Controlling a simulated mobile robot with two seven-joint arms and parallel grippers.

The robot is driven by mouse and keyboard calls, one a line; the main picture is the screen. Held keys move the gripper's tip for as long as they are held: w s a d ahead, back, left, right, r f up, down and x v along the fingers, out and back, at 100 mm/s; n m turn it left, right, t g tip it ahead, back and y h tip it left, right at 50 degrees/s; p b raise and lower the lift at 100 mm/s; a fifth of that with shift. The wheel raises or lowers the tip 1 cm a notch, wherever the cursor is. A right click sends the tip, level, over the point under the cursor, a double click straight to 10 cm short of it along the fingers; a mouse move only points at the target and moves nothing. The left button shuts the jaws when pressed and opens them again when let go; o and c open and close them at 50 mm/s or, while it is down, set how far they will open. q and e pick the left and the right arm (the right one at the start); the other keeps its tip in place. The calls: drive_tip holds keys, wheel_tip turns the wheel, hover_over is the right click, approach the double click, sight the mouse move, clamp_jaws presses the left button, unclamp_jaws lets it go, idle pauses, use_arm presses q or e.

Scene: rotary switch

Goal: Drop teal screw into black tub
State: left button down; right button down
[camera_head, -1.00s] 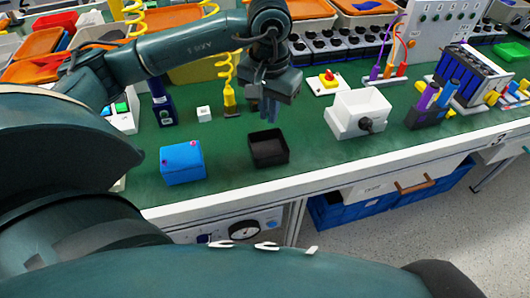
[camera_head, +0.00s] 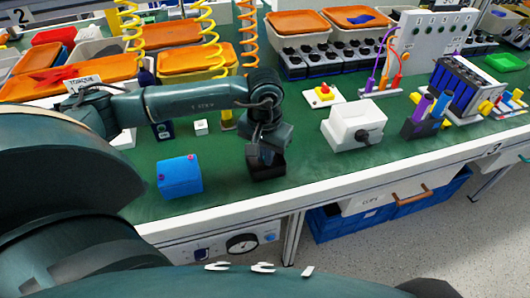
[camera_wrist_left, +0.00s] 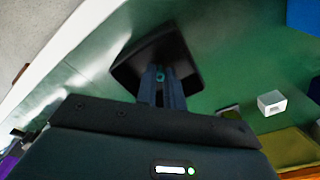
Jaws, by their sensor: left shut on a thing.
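The black tub (camera_head: 268,173) stands on the green bench top in the head view, partly hidden by my left gripper (camera_head: 264,160). The left gripper points down over the tub. In the left wrist view the fingers (camera_wrist_left: 161,82) are close together in front of the black tub (camera_wrist_left: 185,50). A small teal screw (camera_wrist_left: 160,75) shows between the fingertips, and the gripper is shut on it. I cannot tell whether the fingertips are above the rim or inside the tub. The right gripper is not in view.
A blue box (camera_head: 180,176) stands left of the tub. A white switch box with a black knob (camera_head: 354,126) stands to the right. The bench front edge is close to the tub.

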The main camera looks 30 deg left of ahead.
use_arm(q)
drive_tip(key=shift+f, duration=0.2)
drive_tip(key=c, duration=1.5)
unclamp_jaws()
drive_tip(key=shift+r, duration=0.2)
